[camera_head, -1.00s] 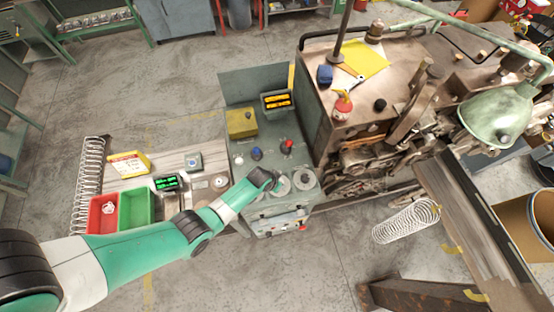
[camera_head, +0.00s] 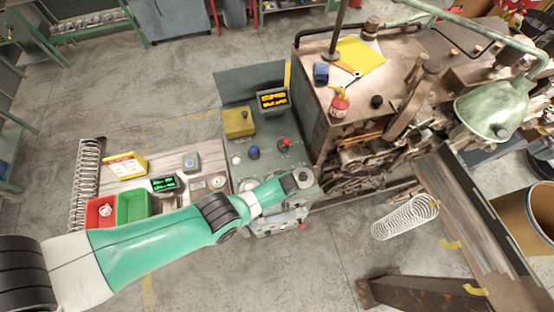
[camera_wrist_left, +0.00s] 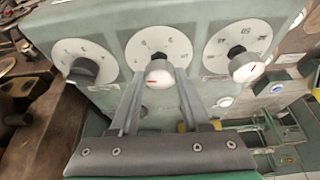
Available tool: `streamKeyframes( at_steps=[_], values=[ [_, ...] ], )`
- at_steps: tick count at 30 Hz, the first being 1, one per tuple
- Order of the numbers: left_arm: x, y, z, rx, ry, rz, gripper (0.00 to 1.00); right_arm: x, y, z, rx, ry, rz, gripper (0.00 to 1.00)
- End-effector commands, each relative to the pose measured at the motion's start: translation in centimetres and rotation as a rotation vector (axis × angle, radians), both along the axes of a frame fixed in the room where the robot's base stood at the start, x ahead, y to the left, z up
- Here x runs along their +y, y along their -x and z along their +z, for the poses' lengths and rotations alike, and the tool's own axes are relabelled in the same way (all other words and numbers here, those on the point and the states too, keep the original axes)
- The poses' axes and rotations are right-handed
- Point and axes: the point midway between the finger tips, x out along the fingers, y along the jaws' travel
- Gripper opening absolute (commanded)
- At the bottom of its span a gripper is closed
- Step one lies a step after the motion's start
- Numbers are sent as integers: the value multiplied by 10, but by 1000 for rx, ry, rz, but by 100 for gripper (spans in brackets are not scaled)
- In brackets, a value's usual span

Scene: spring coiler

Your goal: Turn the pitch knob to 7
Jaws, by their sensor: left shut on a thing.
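The machine's green panel (camera_wrist_left: 115,30) carries three white dials with knobs in the left wrist view. The left dial has a dark knob (camera_wrist_left: 84,71). The middle dial (camera_wrist_left: 158,47) has a pale knob (camera_wrist_left: 159,73) with a red mark, and the right dial has a pale knob (camera_wrist_left: 247,68) with a red mark. My left gripper (camera_wrist_left: 159,82) is shut on the middle knob, one finger on each side. The name and number of each dial are too small to read surely. In the head view my left gripper (camera_head: 302,179) covers part of the control cabinet. My right gripper is not in view.
A side bench holds red (camera_head: 101,213) and green (camera_head: 133,205) bins and a green-lit display (camera_head: 163,183). An amber display (camera_head: 272,99) stands on the cabinet top. The large coiling machine (camera_head: 400,110) is close on the right. A coil spring (camera_head: 405,217) lies right of the cabinet.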

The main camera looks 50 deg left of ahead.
Motion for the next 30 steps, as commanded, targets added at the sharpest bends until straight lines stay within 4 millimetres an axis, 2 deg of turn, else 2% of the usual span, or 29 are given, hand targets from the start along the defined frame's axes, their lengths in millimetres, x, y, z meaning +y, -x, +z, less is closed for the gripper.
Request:
streamKeyframes(
  at_steps=[12, 28, 29, 30],
  values=[
    [0, -2, -2, -2, 1, 197, 0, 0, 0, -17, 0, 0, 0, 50],
    [0, -2, 0, -2, 1, 223, 0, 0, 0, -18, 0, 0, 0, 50],
    [0, -2, 0, -2, 1, 223, 50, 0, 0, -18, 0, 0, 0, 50],
    [0, -2, 0, -2, 1, 223, 57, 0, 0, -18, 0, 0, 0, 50]
  ],
)
